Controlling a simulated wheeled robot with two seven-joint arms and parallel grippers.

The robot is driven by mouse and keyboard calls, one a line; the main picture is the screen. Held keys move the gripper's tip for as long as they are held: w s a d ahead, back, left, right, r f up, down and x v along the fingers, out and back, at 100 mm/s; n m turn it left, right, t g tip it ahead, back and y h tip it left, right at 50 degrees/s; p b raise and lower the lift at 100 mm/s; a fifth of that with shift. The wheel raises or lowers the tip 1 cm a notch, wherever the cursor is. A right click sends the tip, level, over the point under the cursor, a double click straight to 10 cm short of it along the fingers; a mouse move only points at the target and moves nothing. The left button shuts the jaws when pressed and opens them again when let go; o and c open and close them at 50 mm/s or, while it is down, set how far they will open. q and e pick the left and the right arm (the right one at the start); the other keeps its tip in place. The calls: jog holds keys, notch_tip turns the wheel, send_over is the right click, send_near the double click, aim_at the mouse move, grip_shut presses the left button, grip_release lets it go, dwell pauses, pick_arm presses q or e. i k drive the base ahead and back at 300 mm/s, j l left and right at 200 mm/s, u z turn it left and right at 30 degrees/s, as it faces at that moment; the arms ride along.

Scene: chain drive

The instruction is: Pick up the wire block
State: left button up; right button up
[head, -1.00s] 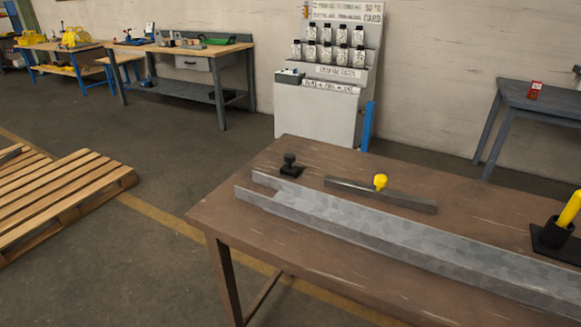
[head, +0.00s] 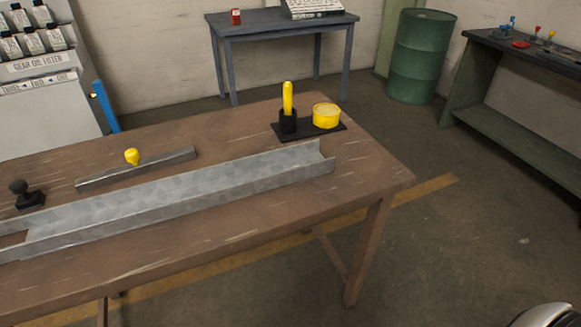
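I cannot tell for sure which object is the wire block. On the brown table (head: 240,225) in the head view, a small black block with a round knob (head: 27,195) stands at the far left, behind the end of a long grey metal channel (head: 180,200). A flat grey bar with a yellow knob (head: 132,157) lies behind the channel. At the right end, a black plate (head: 308,131) carries a black cup with a yellow stick (head: 288,108) and a round yellow tin (head: 326,115).
A blue-grey table (head: 280,22) with a red can stands by the back wall. A green drum (head: 420,55) and a dark green bench (head: 520,95) are at right. A filter display stand (head: 45,85) is at left. Floor right of the brown table is clear.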

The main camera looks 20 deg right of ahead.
aim_at(27, 201)
jog(key=u, duration=0.8)
jog(key=i+j+u, duration=0.1)
jog(key=u, duration=0.35)
jog(key=i+j+u, duration=0.2)
jog(key=u, duration=0.3)
jog(key=i+j+u, duration=0.15)
jog(key=u, duration=0.3)
jog(key=i+j+u, duration=0.1)
jog(key=u, duration=0.4)
jog(key=i, duration=0.6)
jog(key=i+j+z, duration=0.1)
jog(key=i, duration=0.5)
jog(key=i+j, duration=0.1)
jog(key=i, duration=0.5)
jog(key=i+l+z, duration=0.2)
jog(key=z, duration=0.3)
jog(key=i+z, duration=0.7)
jog(key=z, duration=0.25)
jog(key=i+j+z, duration=0.1)
jog(key=i+z, duration=0.2)
jog(key=z, duration=0.2)
